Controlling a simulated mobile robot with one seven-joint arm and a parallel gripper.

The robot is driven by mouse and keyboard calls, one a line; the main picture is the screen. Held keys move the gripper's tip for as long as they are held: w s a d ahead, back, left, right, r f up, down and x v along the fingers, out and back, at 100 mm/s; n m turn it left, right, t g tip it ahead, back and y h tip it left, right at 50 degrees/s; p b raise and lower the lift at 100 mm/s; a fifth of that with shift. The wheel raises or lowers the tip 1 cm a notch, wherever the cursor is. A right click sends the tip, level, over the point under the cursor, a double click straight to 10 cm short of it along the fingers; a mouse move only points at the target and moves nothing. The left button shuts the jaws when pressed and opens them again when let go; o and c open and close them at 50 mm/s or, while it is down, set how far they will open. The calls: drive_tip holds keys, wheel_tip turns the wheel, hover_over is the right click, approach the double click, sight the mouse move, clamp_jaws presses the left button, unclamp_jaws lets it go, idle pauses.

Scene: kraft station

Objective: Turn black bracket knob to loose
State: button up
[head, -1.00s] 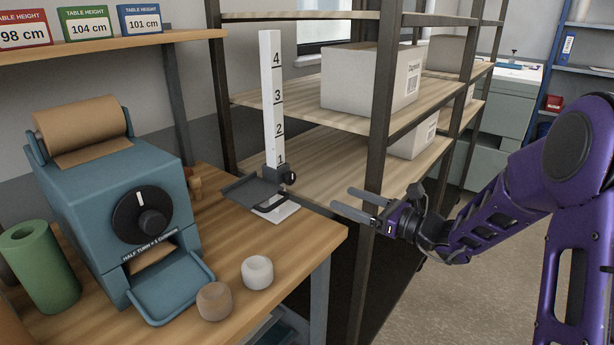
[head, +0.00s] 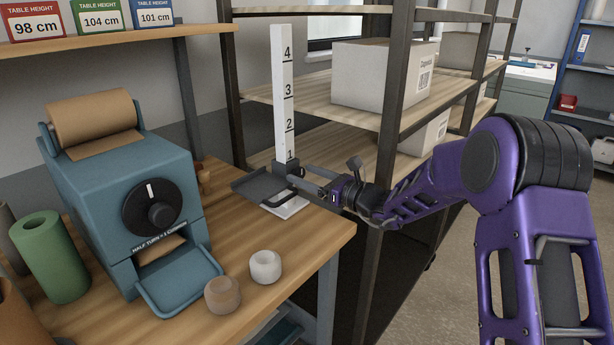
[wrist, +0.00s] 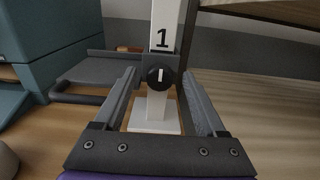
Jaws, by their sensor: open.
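The black bracket knob (wrist: 160,76) sits on the bracket at the white numbered post, just below the mark 1. Its white line looks upright in the wrist view. The post (head: 283,95) stands upright on a white base (head: 288,208), and the bracket's dark tray (head: 258,187) extends to the left. My gripper (head: 303,180) is open at the right side of the bracket. In the wrist view its two fingers (wrist: 160,97) lie left and right of the knob, apart from it. In the head view the gripper hides the knob.
A blue paper dispenser (head: 120,190) with a black dial (head: 152,207) stands left on the wooden table. Shelf posts (head: 392,110) stand close behind my arm.

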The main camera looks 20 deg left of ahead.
drive_tip(key=shift+c, duration=0.2)
clamp_jaws()
drive_tip(key=shift+f+n+b, duration=0.25)
drive_tip(key=shift+n+b, duration=0.15)
drive_tip(key=shift+b, duration=0.55)
drive_tip(key=shift+r+n, duration=0.2)
drive_tip(key=shift+n, duration=0.1)
drive_tip(key=shift+o, duration=0.2)
unclamp_jaws()
drive_tip(key=v, duration=1.7)
drive_tip(key=shift+d+p, duration=0.25)
drive_tip(key=shift+p, duration=0.05)
